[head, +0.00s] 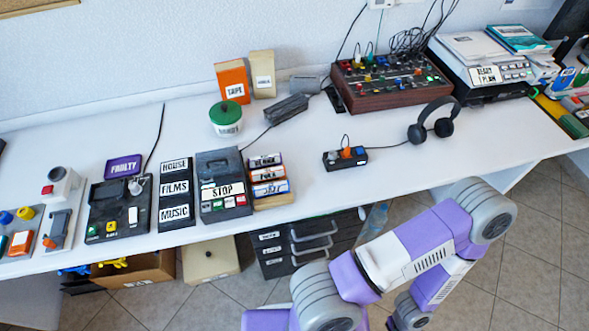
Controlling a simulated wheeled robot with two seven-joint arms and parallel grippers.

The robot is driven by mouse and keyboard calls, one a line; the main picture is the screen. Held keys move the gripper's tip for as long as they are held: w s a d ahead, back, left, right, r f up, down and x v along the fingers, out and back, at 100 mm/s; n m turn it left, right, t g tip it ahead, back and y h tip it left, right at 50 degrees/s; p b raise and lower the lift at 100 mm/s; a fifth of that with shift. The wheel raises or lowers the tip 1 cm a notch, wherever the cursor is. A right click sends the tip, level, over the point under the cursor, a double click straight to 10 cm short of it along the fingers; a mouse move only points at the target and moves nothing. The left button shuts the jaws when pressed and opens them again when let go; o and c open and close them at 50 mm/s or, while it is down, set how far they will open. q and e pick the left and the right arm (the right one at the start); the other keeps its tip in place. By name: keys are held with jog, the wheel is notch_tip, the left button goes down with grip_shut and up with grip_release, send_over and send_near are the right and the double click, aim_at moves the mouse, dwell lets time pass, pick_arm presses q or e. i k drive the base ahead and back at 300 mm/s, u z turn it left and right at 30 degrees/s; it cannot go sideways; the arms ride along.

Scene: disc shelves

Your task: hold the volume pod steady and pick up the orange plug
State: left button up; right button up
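A small black box (332,161), which looks like the volume pod, lies on the white table right of centre. An orange plug (347,153) sits in its top, with a thin dark cable looping up from the box. Nothing of mine touches the box. A purple and grey arm of mine crosses the lower right, in front of the table's edge; its gripper is out of the picture. My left gripper is not in view either.
Black headphones (434,122) lie right of the box. A wooden-sided mixer (392,85) stands behind it. A STOP machine (223,186) and a rack of labelled cases (268,175) stand to its left. The white table (400,180) is clear around the box.

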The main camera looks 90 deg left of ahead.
aim_at(346, 153)
jog(key=k, duration=0.3)
jog(key=u, duration=0.9)
